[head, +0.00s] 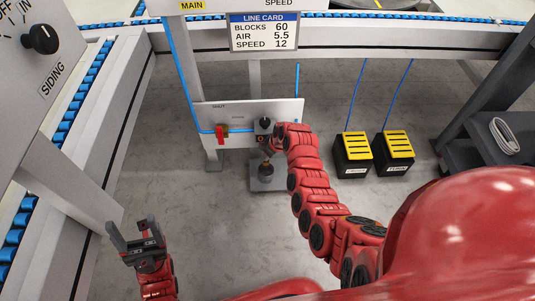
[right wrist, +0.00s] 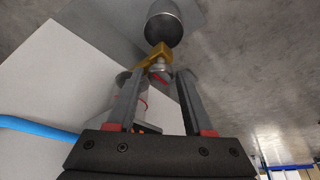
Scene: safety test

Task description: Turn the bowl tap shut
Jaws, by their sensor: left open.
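The bowl (head: 266,169), dark with a metal body, hangs low at the panel in the head view. In the right wrist view the dark bowl (right wrist: 163,25) is at the top, with a small brass tap (right wrist: 157,56) against it. My right gripper (right wrist: 157,74) is open, its fingers apart, with the tap just past and between the fingertips; I cannot tell whether they touch it. In the head view my right gripper is mostly hidden by its red arm. My left gripper (head: 136,229) is open and empty at the lower left, far from the tap.
A white panel (head: 283,109) carries a red lever (head: 220,132) and a black knob (head: 265,122). Two black boxes with yellow tops (head: 353,148) stand right of my right arm. A conveyor frame (head: 125,95) runs along the left. Grey floor between is clear.

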